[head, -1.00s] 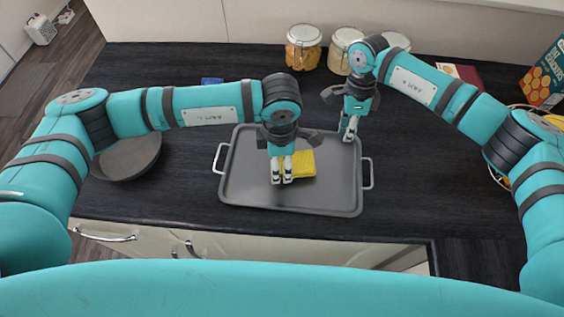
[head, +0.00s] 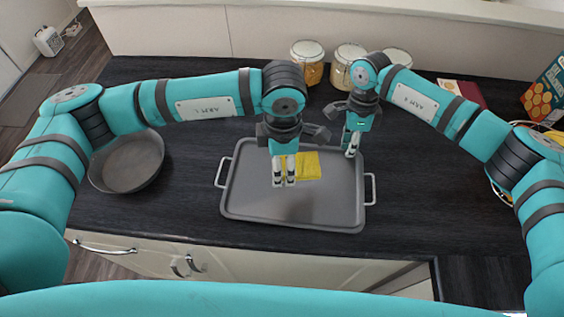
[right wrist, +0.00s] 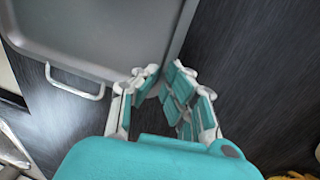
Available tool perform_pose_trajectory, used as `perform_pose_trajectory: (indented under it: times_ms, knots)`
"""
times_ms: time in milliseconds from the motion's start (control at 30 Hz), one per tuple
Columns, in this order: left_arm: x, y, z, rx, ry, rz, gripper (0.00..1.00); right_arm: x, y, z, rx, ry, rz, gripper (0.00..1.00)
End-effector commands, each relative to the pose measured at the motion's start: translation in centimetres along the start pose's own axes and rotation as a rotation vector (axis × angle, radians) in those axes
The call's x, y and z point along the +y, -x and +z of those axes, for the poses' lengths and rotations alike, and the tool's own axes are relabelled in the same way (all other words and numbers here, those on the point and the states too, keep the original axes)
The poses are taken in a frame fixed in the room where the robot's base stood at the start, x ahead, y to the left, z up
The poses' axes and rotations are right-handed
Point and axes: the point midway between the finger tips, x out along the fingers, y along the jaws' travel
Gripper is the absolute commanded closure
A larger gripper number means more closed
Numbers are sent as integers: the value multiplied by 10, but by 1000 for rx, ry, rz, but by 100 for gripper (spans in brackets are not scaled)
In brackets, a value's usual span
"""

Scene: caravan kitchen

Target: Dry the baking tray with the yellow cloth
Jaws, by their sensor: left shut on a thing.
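The grey baking tray (head: 250,205) lies flat on the dark counter in the head view, with a wire handle at each end. The yellow cloth (head: 310,170) is folded on the tray, right of centre towards the far side. My left gripper (head: 284,184) points down over the tray, shut on the cloth's left part, which its fingers partly hide. My right gripper (head: 351,154) is at the tray's far right corner. In the right wrist view, its fingers (right wrist: 165,72) stand apart beside the tray's rim (right wrist: 184,30); contact cannot be told.
A round dark pan (head: 126,165) stands left of the tray. Several lidded jars, including one with orange contents (head: 308,66), stand at the back. A cracker box (head: 545,95) and a basket are at the right. Bare counter (head: 430,195) lies right of the tray.

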Motion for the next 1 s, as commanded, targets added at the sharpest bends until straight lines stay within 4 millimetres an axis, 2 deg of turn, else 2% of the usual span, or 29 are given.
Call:
perform_pose_trajectory:
  times_ms: [500,833,1000]
  knots:
    - [1,50,0,-2,0,2,75,0,-1,-1,4,-1,1,100]
    - [1,56,0,-1,0,1,75,0,-1,-1,4,-1,1,100]
    - [1,55,0,-1,0,1,75,0,0,-1,3,-1,1,76]
